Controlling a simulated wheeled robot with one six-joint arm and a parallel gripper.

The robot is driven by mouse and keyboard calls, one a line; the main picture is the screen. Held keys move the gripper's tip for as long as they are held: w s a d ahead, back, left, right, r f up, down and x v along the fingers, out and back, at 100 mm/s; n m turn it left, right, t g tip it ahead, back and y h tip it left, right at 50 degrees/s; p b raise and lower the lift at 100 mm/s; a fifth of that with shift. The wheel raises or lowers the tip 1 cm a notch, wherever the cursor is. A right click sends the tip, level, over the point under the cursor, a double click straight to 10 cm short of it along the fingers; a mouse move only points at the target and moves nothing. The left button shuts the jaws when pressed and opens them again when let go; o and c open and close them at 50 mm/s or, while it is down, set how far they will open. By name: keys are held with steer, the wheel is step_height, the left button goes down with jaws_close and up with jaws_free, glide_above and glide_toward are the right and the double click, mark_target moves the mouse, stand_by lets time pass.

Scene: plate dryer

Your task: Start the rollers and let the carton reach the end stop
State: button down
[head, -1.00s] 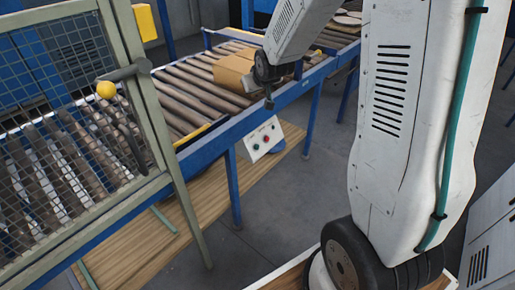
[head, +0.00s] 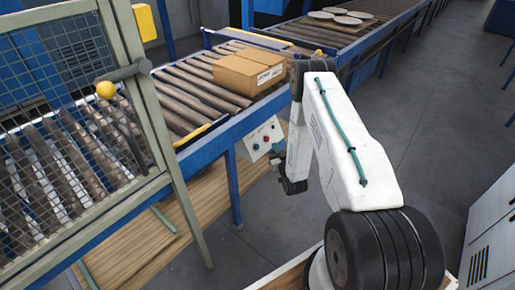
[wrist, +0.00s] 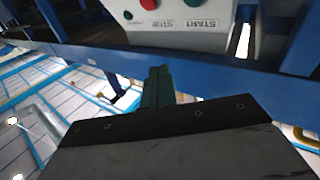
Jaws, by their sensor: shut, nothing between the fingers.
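The brown carton (head: 249,72) sits on the rollers (head: 195,92) of the blue conveyor in the head view. A pale control box (head: 261,138) with red and green buttons hangs below the conveyor's near rail. In the wrist view the green button (wrist: 193,2) is by the START label and the red button (wrist: 148,4) by STOP, both cut by the top edge. My gripper (head: 277,160) is shut and empty, just below and in front of the box. Its fingers (wrist: 157,76) show in the wrist view, apart from the buttons. I cannot identify the end stop for certain.
A mesh gate (head: 75,150) with a yellow knob (head: 106,90) stands at the left. Plates (head: 340,17) lie on the far conveyor section. Blue legs (head: 232,185) stand under the conveyor. The grey floor (head: 430,120) to the right is open.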

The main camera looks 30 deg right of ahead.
mark_target(257, 147)
steer(key=shift+s+f, duration=0.3)
steer(key=shift+s, duration=0.05)
steer(key=shift+w+a+f, duration=0.45)
steer(key=shift+w+f, duration=0.3)
steer(key=shift+w, duration=0.45)
steer(key=shift+w+a+f, duration=0.45)
steer(key=shift+w+f, duration=0.25)
steer(key=shift+w, duration=0.5)
steer(key=shift+w+a+f, duration=0.45)
steer(key=shift+w+f, duration=0.3)
steer(key=shift+w, duration=0.45)
steer(key=shift+w, duration=0.1)
steer(key=shift+w+a+f, duration=0.1)
steer(key=shift+w+f, duration=0.1)
steer(key=shift+w, duration=0.05)
